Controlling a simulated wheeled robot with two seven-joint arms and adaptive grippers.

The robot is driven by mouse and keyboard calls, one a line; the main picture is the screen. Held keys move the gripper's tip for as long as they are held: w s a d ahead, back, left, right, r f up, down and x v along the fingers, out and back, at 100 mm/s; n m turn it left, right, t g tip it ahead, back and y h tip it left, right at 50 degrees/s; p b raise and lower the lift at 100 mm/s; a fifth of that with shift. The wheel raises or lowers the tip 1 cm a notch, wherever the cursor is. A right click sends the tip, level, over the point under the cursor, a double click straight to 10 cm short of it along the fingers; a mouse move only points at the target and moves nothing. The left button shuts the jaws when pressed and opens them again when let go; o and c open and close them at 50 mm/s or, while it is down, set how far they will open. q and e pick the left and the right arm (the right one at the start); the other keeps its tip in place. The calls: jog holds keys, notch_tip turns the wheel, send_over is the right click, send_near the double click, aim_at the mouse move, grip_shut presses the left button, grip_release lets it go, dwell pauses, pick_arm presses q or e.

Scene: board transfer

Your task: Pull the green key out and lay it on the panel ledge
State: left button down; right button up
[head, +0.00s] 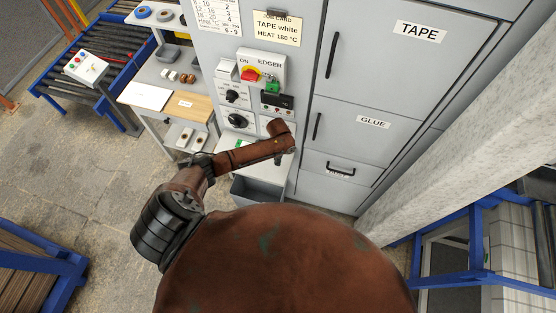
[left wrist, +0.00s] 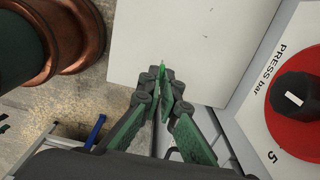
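The green key (left wrist: 161,69) shows as a bright green sliver between the tips of my left gripper (left wrist: 160,80) in the left wrist view. The fingers are nearly together, shut on it, and most of it is hidden by them. The tips are over or beside the white panel ledge (left wrist: 180,25); I cannot tell whether the key touches it. In the head view a small green patch (head: 238,143) shows at the ledge (head: 226,154), just above my left arm, which hides most of the gripper. My right gripper is not in view.
The panel carries a red and yellow EDGER switch (head: 253,74) with green beside it, black knobs (head: 237,120) and a red PRESS dial (left wrist: 297,100) close right of the fingers. A grey bin (head: 255,190) stands below. A side table (head: 190,107) holds small parts.

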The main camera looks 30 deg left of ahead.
pick_arm(q)
jog(key=shift+f+b, duration=0.3)
jog(key=shift+f, duration=0.35)
jog(key=c, duration=2.6)
grip_release()
jog(key=shift+c, duration=0.2)
jog(key=o, duration=0.6)
jog(key=shift+c, duration=0.2)
jog(key=shift+r, duration=0.1)
notch_tip(320, 180, up, 12)
